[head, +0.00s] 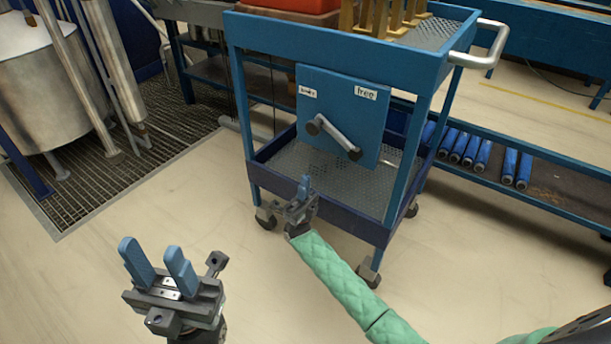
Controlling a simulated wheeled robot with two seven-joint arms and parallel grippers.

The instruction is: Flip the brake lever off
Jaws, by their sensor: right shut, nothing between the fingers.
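The brake lever (336,135) is a silver bar with a dark round knob at each end. It sits on a blue panel (340,82) on the cart's side, slanting from upper left to lower right. The panel has a label that seems to read "brake" (308,92) at left and a "free" label (366,93) at right. The lever's upper-left end lies below the left label. My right gripper (305,182) is shut and empty, below the lever and apart from it. My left gripper (158,260) is open and empty at lower left, away from the cart.
The blue cart (335,38) has caster wheels, a metal handle (492,40) and a mesh lower shelf (385,190). It carries a red-orange box (300,5) and wooden racks (385,18). Blue rollers (470,150) lie on a shelf at right. Floor at lower left is clear.

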